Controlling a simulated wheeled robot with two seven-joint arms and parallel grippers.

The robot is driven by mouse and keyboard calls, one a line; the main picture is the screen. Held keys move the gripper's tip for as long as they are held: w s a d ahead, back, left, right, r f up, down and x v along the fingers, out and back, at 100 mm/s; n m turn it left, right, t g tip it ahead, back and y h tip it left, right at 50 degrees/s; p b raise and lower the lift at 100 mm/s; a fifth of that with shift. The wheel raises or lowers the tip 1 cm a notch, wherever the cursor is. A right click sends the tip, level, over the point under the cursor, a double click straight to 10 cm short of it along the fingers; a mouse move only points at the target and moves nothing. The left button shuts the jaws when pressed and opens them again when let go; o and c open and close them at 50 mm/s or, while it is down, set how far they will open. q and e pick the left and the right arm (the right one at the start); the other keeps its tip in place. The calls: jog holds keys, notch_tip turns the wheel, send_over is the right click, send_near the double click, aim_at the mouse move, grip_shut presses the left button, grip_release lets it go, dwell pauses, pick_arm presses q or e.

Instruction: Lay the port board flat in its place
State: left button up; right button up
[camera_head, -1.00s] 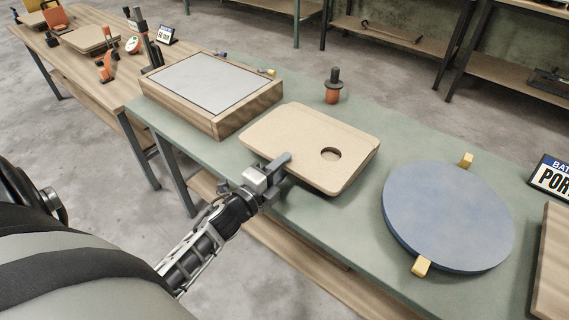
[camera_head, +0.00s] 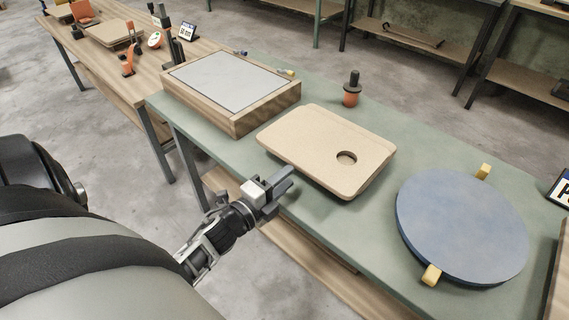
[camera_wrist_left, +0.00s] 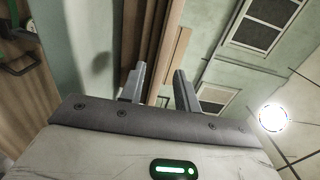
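The tan board (camera_head: 310,140), with rounded corners and a round hole near its right end, lies on the green table (camera_head: 225,150), between the framed wooden block and the blue disc. It looks about level, with a shadow along its front edge; I cannot see what is directly beneath it. No marking on it shows that it is the port board. My left gripper (camera_head: 288,181) is just in front of the board's near edge, apart from it. Its two fingers also show spread and empty in the left wrist view (camera_wrist_left: 158,85). My right gripper is out of view.
The framed block with a grey top (camera_head: 232,82) stands left of the board. A blue disc (camera_head: 462,225) with yellow tabs lies to the right. A wooden bench (camera_head: 110,65) with tools and boards is at far left.

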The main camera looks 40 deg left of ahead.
pick_arm(q)
jog(key=o, duration=0.4)
jog(key=shift+o, duration=0.2)
jog(key=shift+f, duration=0.1)
jog(key=shift+s, duration=0.1)
jog(key=s+a+b, duration=0.1)
jog(key=s, duration=1.4)
jog(key=shift+s+b, duration=0.35)
jog(key=shift+b, duration=0.05)
jog(key=shift+a, duration=0.1)
jog(key=w+d+f+n+g+h, duration=0.1)
jog(key=w+d+f+n+g, duration=0.1)
jog(key=d+n, duration=0.6)
jog(key=w+d+f+n+g+h, duration=0.1)
jog(key=d+f+n+g, duration=0.2)
jog(key=d+n+g, duration=0.2)
jog(key=d+n, duration=0.3)
jog(key=d, duration=0.1)
jog(key=shift+w+d+f+n+g, duration=0.25)
jog(key=shift+w+f+n+g, duration=0.05)
jog(key=shift+w+f, duration=0.1)
